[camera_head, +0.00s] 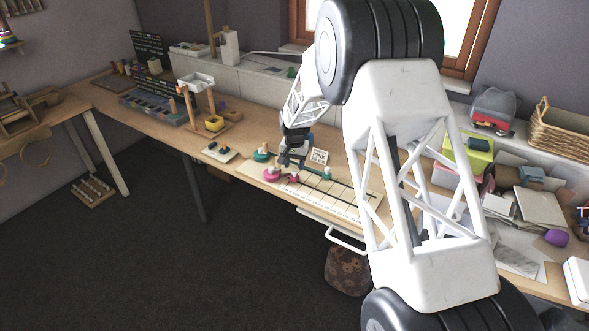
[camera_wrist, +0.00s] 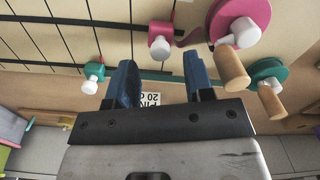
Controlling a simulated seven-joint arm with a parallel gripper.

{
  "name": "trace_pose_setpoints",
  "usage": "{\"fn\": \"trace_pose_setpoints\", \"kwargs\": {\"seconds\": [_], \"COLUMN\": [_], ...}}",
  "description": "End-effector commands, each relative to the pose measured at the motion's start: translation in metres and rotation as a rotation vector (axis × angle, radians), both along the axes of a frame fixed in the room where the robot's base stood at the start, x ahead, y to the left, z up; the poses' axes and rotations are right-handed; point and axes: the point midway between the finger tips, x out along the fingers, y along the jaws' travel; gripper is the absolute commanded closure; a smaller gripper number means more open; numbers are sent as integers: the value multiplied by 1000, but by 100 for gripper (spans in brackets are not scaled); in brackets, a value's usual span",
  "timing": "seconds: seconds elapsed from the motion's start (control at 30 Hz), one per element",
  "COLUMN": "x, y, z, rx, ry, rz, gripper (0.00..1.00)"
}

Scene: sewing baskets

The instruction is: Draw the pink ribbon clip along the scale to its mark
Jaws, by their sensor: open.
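The pink ribbon clip (camera_head: 293,178) sits on the pale scale board (camera_head: 345,206), a little right of the pink spool (camera_head: 270,174). In the wrist view the pink clip (camera_wrist: 160,38) has a white knob, and a short pink ribbon joins it to the pink spool (camera_wrist: 240,18). My gripper (camera_wrist: 161,78) is open and empty. Its blue fingers are apart, with the clip just beyond the gap between their tips. A card (camera_wrist: 151,99), partly hidden by my gripper, reads "PIN" and "20"; it stands behind the board in the head view (camera_head: 319,156).
A green clip (camera_head: 327,173) and green spool (camera_head: 261,154) share the board. In the wrist view the green clip (camera_wrist: 94,71) is left of my fingers. Wooden pegs (camera_wrist: 231,68) rise from the spools. Boxes and papers crowd the table's right side.

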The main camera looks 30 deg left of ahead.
Motion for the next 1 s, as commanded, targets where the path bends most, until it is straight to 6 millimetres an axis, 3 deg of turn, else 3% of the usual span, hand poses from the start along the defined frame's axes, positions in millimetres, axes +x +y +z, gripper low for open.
{"fn": "trace_pose_setpoints", "kwargs": {"seconds": [0.23, 0.63, 0.93, 1.0], "x": [0, 0, 0, 0], "y": [0, 0, 0, 0], "z": [-21, -25, -25, -25], "rx": [0, 0, 0, 0], "ry": [0, -1, -1, -1], "rz": [0, 0, 0, 0], "gripper": [52, 54, 100, 100]}}
